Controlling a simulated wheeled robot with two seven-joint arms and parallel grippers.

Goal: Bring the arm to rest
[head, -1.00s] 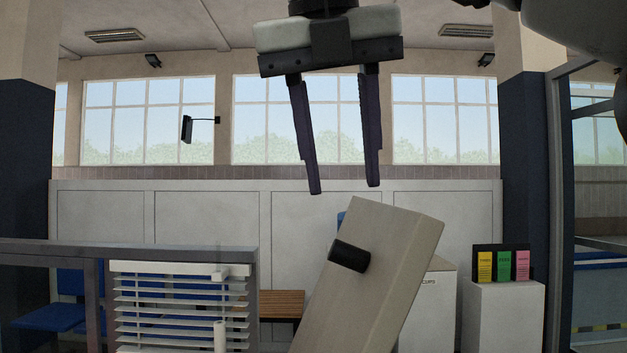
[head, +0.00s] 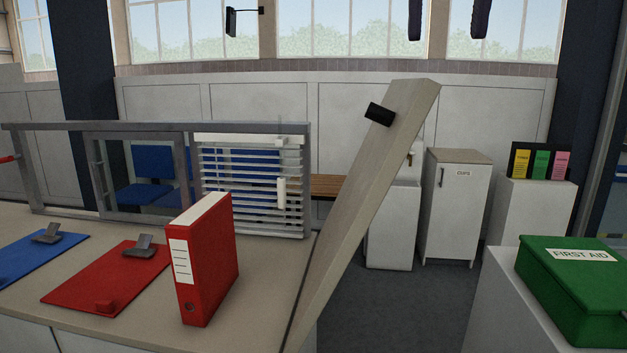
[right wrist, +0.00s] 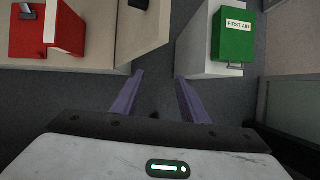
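My right gripper shows only by its two dark fingertips (head: 447,18) at the top edge of the head view, well above the counter flap. In the right wrist view its purple fingers (right wrist: 160,95) stand apart with nothing between them but the floor. The gripper is open and empty. The beige counter flap (head: 365,190) stands tilted up, leaning right, with a black knob (head: 379,114) near its top. The right fingers are apart from it. My left gripper is in no frame.
The counter (head: 60,290) holds a red binder (head: 207,258), a red clipboard (head: 105,281) and a blue clipboard (head: 35,258). A green first aid box (head: 570,285) sits on a white stand at right. Open floor lies between counter and stand.

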